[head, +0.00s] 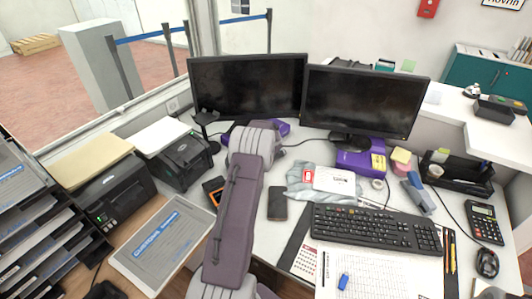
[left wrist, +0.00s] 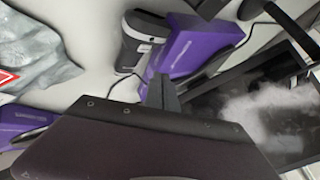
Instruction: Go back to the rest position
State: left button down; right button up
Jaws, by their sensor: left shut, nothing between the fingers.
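My left arm rises from the bottom middle of the head view and reaches over the desk toward the left monitor. Its gripper is hidden behind the arm there. In the left wrist view my left gripper (left wrist: 163,95) shows as dark fingers closed together, with nothing between them. Beyond the fingertips are a purple box (left wrist: 195,42) and a grey and black device (left wrist: 143,42). I cannot tell whether the fingers touch the box. My right gripper is in neither view.
Two monitors (head: 247,85) (head: 365,103) stand at the back. A keyboard (head: 375,230), phone (head: 277,203) and grey bag (head: 300,185) lie right of my arm. Printers (head: 117,192) (head: 183,162), a customs folder (head: 163,245) and a tray rack (head: 35,225) are left.

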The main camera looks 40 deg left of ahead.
pick_arm(q)
notch_tip(320, 180, up, 4)
jog(key=shift+f+p, duration=0.25)
jog(key=shift+p, duration=0.7)
